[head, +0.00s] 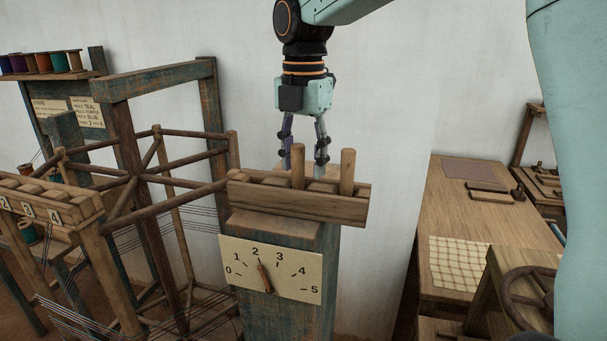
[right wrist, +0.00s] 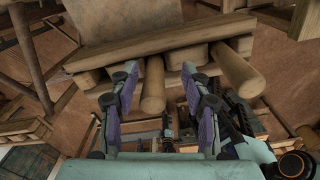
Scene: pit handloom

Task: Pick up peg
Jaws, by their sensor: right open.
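Two upright wooden pegs stand in a wooden rack (head: 300,205) on top of a blue-worn post. The left peg (head: 298,165) shows between the fingers of my right gripper (head: 305,163), which points down, open and empty. The other peg (head: 347,172) stands to the right of the gripper. In the right wrist view, the left peg (right wrist: 153,88) lies between the two open fingers (right wrist: 159,78), with a gap on each side. The second peg (right wrist: 238,72) is outside the right finger. My left gripper is not in view.
A dial board (head: 270,270) numbered 0 to 5 is on the post's front, its pointer near 2. A wooden reel frame (head: 140,180) with threads stands to the left. A table (head: 485,225) stands to the right. White wall is behind.

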